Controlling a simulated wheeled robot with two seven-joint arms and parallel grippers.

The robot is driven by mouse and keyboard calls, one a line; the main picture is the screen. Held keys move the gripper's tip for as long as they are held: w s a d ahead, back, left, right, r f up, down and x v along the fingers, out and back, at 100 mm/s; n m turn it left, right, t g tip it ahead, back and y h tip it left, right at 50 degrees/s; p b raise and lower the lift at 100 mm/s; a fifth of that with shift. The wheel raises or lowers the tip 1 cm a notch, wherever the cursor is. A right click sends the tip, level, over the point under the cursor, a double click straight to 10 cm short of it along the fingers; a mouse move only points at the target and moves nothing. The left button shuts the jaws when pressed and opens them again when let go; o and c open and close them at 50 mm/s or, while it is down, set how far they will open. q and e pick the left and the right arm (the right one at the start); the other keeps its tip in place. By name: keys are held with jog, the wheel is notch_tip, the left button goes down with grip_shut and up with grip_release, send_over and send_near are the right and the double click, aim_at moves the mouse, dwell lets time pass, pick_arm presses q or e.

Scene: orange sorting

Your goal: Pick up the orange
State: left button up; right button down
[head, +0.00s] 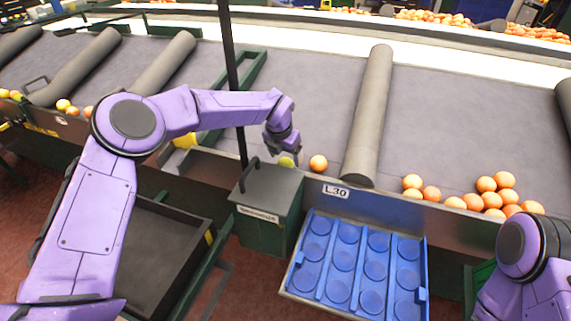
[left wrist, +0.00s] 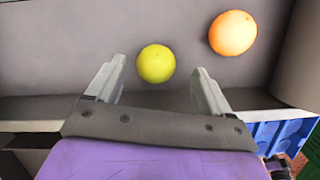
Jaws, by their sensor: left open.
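An orange (head: 318,163) lies on the grey sorting table near its front edge, just right of my left gripper (head: 286,152). In the left wrist view the same orange (left wrist: 233,33) is at the upper right, beyond the right fingertip. A yellow-green fruit (head: 286,162) lies below my left gripper. In the left wrist view this yellow-green fruit (left wrist: 156,64) sits between and just ahead of the two open fingers, touching neither. My left gripper (left wrist: 160,75) is open and empty. My right arm shows at the lower right of the head view, but its gripper is out of view.
A grey-topped green box (head: 268,185) stands at the table's front edge below the left gripper. A blue tray (head: 421,245) with round, empty cups is right of it. A grey roller divider (head: 368,120) stands right of the orange. Several oranges (head: 487,184) are beyond it.

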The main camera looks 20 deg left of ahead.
aim_at(285, 160)
pick_arm(q)
jog(key=x, duration=0.4)
jog(key=shift+s+a+f+p, duration=0.15)
jog(key=shift+a+p, duration=0.1)
jog(key=shift+p, duration=0.05)
jog(key=c, duration=1.1)
